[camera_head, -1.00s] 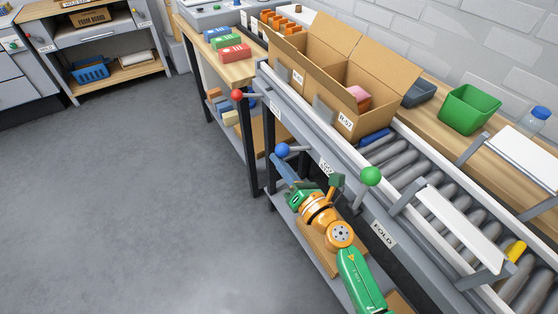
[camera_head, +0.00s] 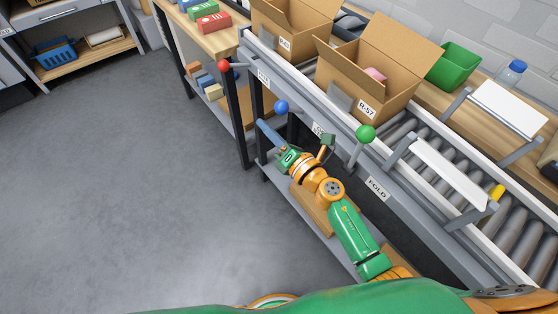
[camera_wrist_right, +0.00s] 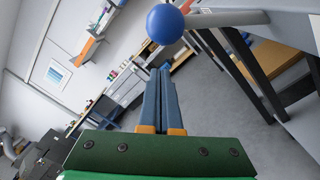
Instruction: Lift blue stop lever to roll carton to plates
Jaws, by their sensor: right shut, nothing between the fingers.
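The blue knob of the stop lever (camera_head: 281,106) sticks out from the front of the roller line; it also shows large in the right wrist view (camera_wrist_right: 165,24). My right gripper (camera_head: 265,126) is shut and empty, its blue fingers below and left of the knob. In the wrist view its fingertips (camera_wrist_right: 160,68) point just under the ball; contact is not clear. The open carton marked R-57 (camera_head: 367,85) stands on the line, with something pink inside. Two white plates, the near one (camera_head: 449,172) and the far one (camera_head: 509,108), stand right of it. My left gripper is out of view.
A second open carton (camera_head: 288,28) stands left of R-57, with a gap between. A red knob (camera_head: 224,66) and a green knob (camera_head: 365,133) flank the blue one. A green bin (camera_head: 453,64) and a bottle (camera_head: 511,72) stand behind. The floor at left is clear.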

